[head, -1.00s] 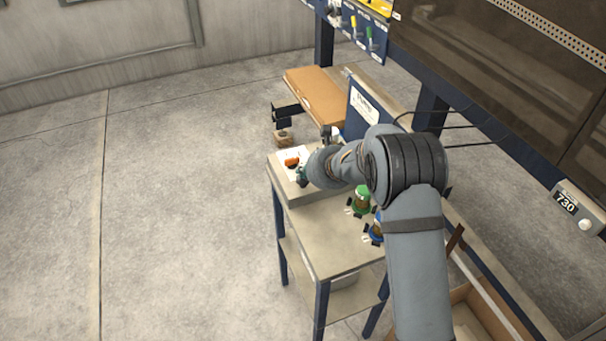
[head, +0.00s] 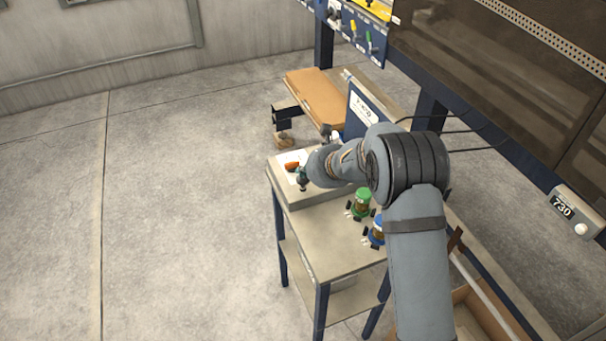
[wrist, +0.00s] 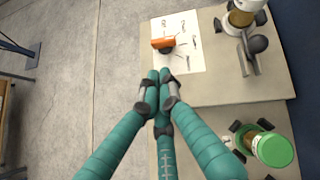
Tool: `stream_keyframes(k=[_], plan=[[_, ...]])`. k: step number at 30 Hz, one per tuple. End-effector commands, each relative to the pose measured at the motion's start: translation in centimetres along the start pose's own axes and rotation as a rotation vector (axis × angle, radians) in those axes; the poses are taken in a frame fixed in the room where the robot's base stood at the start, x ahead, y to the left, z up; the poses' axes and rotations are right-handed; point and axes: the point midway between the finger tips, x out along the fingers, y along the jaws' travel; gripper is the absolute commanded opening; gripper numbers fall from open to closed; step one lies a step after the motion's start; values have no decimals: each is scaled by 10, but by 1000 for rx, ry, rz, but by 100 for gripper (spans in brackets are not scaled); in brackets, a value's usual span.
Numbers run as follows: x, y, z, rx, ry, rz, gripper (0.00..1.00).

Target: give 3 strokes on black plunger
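In the head view my gripper (head: 303,180) hangs over the raised grey block at the bench's far left end. Just beyond the fingertips an orange piece (wrist: 164,43) lies on a white printed sheet (wrist: 188,46), with something small and dark beside it. The orange piece also shows in the head view (head: 291,166). A dark rounded knob (wrist: 258,44) with grey arms stands to the right, apart from my fingers. I cannot tell surely which dark part is the black plunger.
A green-topped jar (wrist: 274,150) with black side knobs stands at lower right. In the head view a blue-topped jar (head: 376,234) stands near it. A blue sign board (head: 360,108) rises behind the block. Open floor lies left.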

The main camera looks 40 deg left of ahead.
Motion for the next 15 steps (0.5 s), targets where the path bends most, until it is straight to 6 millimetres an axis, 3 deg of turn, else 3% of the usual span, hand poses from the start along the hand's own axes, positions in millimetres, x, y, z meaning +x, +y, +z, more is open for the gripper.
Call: stream_keyframes(k=[15], plan=[[-8, -4, 8, 1, -2, -1, 0]])
